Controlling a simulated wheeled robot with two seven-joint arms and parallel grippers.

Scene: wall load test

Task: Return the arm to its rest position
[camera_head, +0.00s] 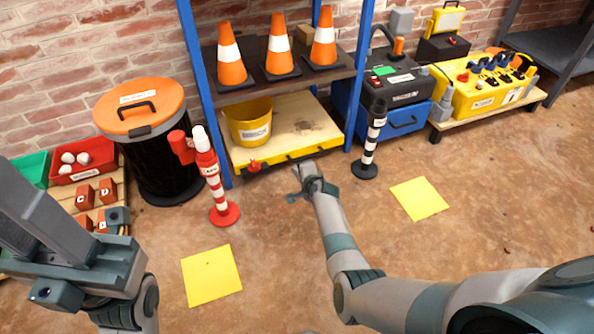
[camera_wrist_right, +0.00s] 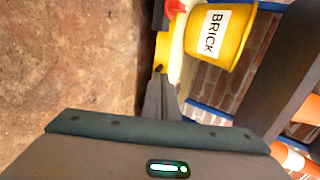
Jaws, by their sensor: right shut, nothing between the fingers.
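My right arm reaches up the middle of the head view. Its gripper (camera_head: 305,172) is shut and empty, in front of the blue rack's low shelf. In the right wrist view the shut fingers (camera_wrist_right: 160,98) point toward that shelf, with nothing between them. My left gripper (camera_head: 50,225) is at the lower left of the head view, large and close to the camera. Whether its fingers are apart cannot be made out.
The low yellow-edged shelf (camera_head: 292,152) holds a yellow bucket (camera_head: 249,122), labelled BRICK in the wrist view (camera_wrist_right: 219,35). A red-and-white post (camera_head: 213,183) and a black-and-white post (camera_head: 372,142) flank my right arm. Yellow floor squares (camera_head: 211,276) (camera_head: 418,199) lie clear.

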